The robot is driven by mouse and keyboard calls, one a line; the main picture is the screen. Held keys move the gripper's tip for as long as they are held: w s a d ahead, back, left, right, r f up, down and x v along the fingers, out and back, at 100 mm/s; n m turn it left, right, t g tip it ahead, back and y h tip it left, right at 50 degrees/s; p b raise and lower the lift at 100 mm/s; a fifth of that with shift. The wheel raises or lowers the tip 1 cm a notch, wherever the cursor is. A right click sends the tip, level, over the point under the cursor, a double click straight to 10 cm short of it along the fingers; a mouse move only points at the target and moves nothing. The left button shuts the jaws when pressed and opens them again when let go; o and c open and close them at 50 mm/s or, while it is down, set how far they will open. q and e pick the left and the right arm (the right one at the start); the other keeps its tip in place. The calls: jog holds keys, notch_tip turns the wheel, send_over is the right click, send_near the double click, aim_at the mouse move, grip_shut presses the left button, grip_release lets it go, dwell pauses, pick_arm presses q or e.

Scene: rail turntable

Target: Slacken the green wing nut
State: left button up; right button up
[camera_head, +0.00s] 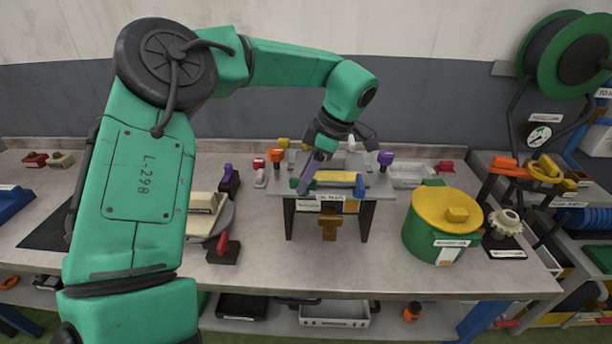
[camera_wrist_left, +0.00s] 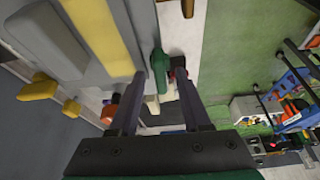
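The green wing nut (camera_wrist_left: 159,66) shows in the left wrist view between the two dark fingers of my left gripper (camera_wrist_left: 160,76). Gaps show on both sides of it, so the gripper is open; how deep the nut lies between the fingertips I cannot tell. In the head view my left gripper (camera_head: 308,176) points down at the left end of the small raised stand, where a bit of the green nut (camera_head: 295,184) shows beside the fingers. The fingers hide part of it. My right gripper is not in view.
The stand (camera_head: 288,205) carries a yellow bar (camera_head: 335,177), a blue part (camera_head: 359,187) and an orange knob (camera_head: 275,156) and purple knob (camera_head: 385,158) close by. A green drum with yellow lid (camera_head: 440,208) stands to the right. A red-handled block (camera_head: 223,249) sits at front left.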

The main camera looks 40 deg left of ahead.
pick_arm(q)
jog(key=shift+w+d+r, duration=0.15)
jog(key=shift+d+r, duration=0.05)
jog(key=shift+r, duration=0.1)
jog(key=p+v, duration=0.6)
jog(key=v, duration=0.7)
jog(key=shift+d+r, duration=0.15)
jog(key=shift+r, duration=0.2)
